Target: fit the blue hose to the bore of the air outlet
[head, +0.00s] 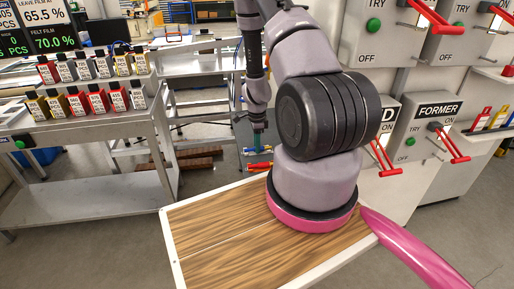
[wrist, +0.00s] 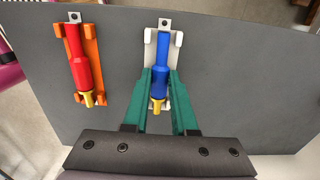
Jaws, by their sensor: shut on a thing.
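The blue hose (wrist: 161,54) has a dark blue body and a brass-coloured end (wrist: 158,102). It lies in a white holder (wrist: 149,38) on a dark grey surface in the wrist view. My gripper (wrist: 160,76) has green fingers, one on each side of the blue body, and is shut on it. The hose still sits between the holder's prongs. In the head view my gripper (head: 258,135) is far off beyond the wooden board, and the hose is too small to make out well. I cannot pick out the air outlet or its bore in either view.
A red hose (wrist: 77,55) with a brass end lies in an orange holder (wrist: 93,53) left of the blue one. Grey switch boxes (head: 432,122) with red levers stand at right.

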